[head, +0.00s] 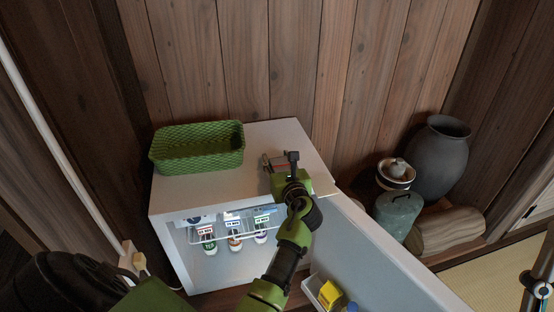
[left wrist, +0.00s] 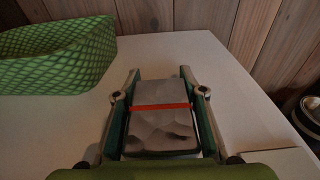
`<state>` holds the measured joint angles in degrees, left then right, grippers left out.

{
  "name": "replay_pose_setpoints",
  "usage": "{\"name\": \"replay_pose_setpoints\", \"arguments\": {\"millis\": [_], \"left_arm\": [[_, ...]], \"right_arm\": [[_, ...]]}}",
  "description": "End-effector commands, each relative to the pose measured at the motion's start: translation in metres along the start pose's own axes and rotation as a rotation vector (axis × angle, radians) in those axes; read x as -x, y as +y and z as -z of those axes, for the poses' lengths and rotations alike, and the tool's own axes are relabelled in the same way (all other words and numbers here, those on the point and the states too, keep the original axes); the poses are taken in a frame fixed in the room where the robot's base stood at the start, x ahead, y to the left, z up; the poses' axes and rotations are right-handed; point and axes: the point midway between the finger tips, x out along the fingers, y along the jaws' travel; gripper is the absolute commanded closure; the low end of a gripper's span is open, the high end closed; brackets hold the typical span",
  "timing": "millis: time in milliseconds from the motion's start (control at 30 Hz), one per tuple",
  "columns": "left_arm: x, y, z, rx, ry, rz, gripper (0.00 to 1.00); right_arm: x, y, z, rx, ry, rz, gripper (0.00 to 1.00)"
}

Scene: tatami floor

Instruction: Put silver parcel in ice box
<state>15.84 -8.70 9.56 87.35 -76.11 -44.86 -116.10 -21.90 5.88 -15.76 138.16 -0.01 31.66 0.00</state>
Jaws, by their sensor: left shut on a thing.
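The silver parcel (left wrist: 162,122), a grey crinkled block with a red band, is between the fingers of my left gripper (left wrist: 160,96) in the left wrist view. The gripper is shut on it, with one finger at each side. In the head view, the left gripper (head: 277,162) is over the white top of the ice box (head: 185,190), where the parcel is mostly hidden by the gripper. I cannot tell whether the parcel touches the top. The ice box front is open, with its door (head: 375,262) swung out to the right. My right gripper is not in view.
A green woven basket (head: 197,160) sits on the left of the ice box top. Several bottles (head: 235,243) hang near a wire rack inside. A yellow item (head: 330,294) is in the door shelf. Pots (head: 437,155) and a log (head: 450,230) stand right of the door.

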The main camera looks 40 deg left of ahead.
Motion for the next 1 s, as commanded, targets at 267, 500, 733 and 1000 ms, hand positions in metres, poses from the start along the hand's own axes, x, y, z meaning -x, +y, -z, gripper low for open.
{"name": "replay_pose_setpoints", "arguments": {"millis": [267, 500, 733, 1000], "left_arm": [[-0.001, 0.0, 0.003, -0.001, 0.0, 0.0, 0.45], [-0.001, 0.0, 0.003, 0.0, 0.0, 0.0, 0.45], [-0.001, 0.0, 0.004, 0.002, -0.001, 0.0, 0.45], [-0.001, 0.0, 0.004, 0.001, 0.0, 0.0, 0.45]], "right_arm": [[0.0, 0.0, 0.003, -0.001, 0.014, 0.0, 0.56], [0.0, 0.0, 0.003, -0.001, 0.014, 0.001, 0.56], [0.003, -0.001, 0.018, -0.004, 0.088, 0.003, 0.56], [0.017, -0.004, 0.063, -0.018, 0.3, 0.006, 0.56]]}}
